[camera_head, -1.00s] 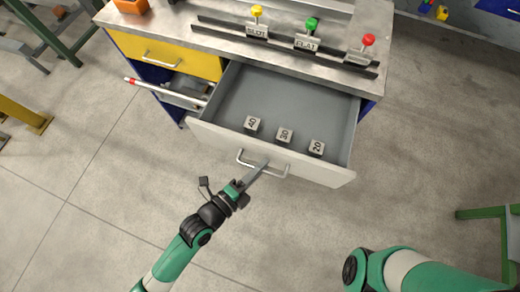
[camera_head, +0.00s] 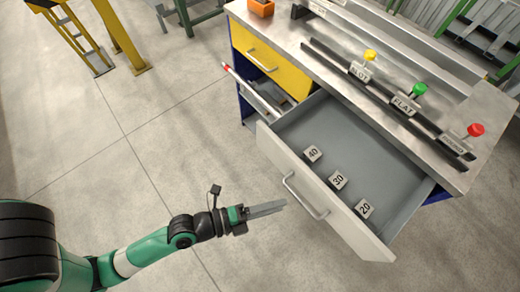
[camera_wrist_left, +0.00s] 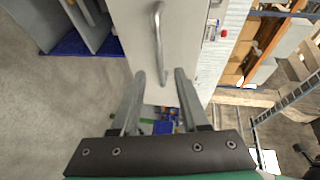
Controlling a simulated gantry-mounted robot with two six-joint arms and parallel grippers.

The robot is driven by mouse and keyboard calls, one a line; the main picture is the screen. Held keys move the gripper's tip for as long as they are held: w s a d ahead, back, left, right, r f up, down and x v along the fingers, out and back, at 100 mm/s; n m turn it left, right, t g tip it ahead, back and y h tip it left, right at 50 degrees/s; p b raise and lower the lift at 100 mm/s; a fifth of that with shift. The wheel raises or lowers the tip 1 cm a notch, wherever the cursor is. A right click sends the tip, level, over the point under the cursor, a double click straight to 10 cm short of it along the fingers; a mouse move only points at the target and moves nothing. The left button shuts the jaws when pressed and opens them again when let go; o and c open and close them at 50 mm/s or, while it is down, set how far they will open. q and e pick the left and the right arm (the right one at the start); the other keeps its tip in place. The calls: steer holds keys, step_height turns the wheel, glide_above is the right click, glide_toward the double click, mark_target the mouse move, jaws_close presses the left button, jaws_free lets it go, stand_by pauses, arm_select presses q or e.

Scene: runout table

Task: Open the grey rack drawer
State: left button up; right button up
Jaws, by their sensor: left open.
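The grey drawer (camera_head: 345,212) is pulled well out of the cabinet, its inside visible from above. Its bar handle (camera_head: 303,198) is on the light grey front, and it also shows in the left wrist view (camera_wrist_left: 158,42). Small grey blocks marked 40 (camera_head: 313,154), 30 (camera_head: 338,180) and 20 (camera_head: 364,209) lie inside. My left gripper (camera_head: 284,205) is just left of the handle, apart from it. In the left wrist view its two fingers (camera_wrist_left: 157,76) are spread with nothing between them. My right gripper is not in view.
A yellow drawer (camera_head: 256,55) is shut, above an open bay with a white rod (camera_head: 250,90) sticking out. The metal top (camera_head: 440,150) carries dark rails, labelled blocks with coloured knobs and an orange bin (camera_head: 261,8). Floor left of the cabinet is clear.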

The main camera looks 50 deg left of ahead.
arm_select(q)
steer(key=b+v, duration=0.1)
steer(key=v, duration=0.3)
stand_by(0.4)
